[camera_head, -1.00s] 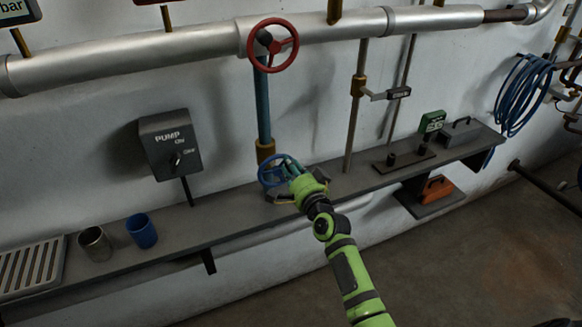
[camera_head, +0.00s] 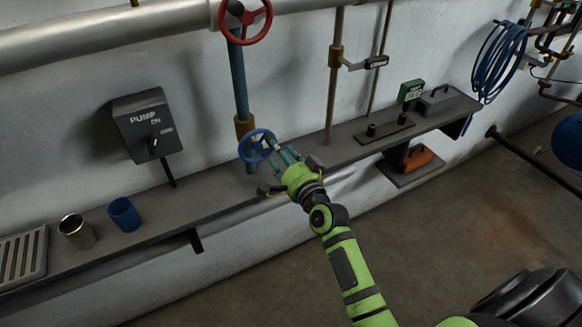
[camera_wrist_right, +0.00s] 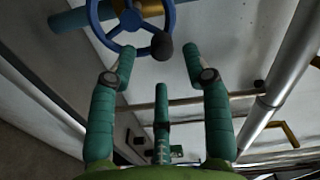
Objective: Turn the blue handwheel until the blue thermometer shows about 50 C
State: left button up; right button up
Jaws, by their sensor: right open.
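The blue handwheel (camera_head: 257,146) stands at the foot of a vertical teal pipe above the shelf. In the right wrist view its rim, spokes and dark knob (camera_wrist_right: 162,46) show at the top. My right gripper (camera_head: 278,153) is open, just right of the wheel, its teal fingers pointing at it. In the wrist view the fingers (camera_wrist_right: 160,58) are spread with nothing between them, and the wheel lies beyond their tips; I cannot tell whether any tip touches it. I cannot pick out a blue thermometer or a reading. My left gripper is not in view.
A red handwheel (camera_head: 245,20) is higher on the same pipe. A grey pump switch box (camera_head: 147,126) is on the wall. A metal cup (camera_head: 77,232) and blue cup (camera_head: 124,214) stand on the shelf.

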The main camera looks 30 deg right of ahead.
jog(key=s, duration=0.6)
jog(key=shift+s, duration=0.15)
jog(key=shift+d, duration=0.1)
jog(key=s+a+f+n+g, duration=0.1)
jog(key=s+f+n+g, duration=0.2)
jog(key=f, duration=0.9)
jog(key=s+a+f+n+g, duration=0.25)
jog(key=s+f, duration=0.25)
jog(key=f, duration=0.6)
jog(key=s+a+f+n+g, duration=0.1)
jog(key=s+f+n+g, duration=0.3)
jog(key=f, duration=0.8)
jog(key=s+f+n+g, duration=0.2)
jog(key=s+f, duration=0.4)
jog(key=s, duration=0.5)
jog(key=s+d+f+n+g+b, duration=0.1)
jog(key=s+f+n+g, duration=0.1)
jog(key=s+f, duration=0.4)
jog(key=s+d+f+n+g, duration=0.1)
jog(key=s+f, duration=0.5)
jog(key=s, duration=1)
jog(key=shift+s+d+n+g+h+b, duration=0.15)
jog(key=shift+s+n+g+h+b, duration=0.15)
jog(key=shift+n+g, duration=0.7)
jog(key=shift+w+m+g, duration=0.1)
jog(key=shift+m+g, duration=0.15)
jog(key=shift+m, duration=0.1)
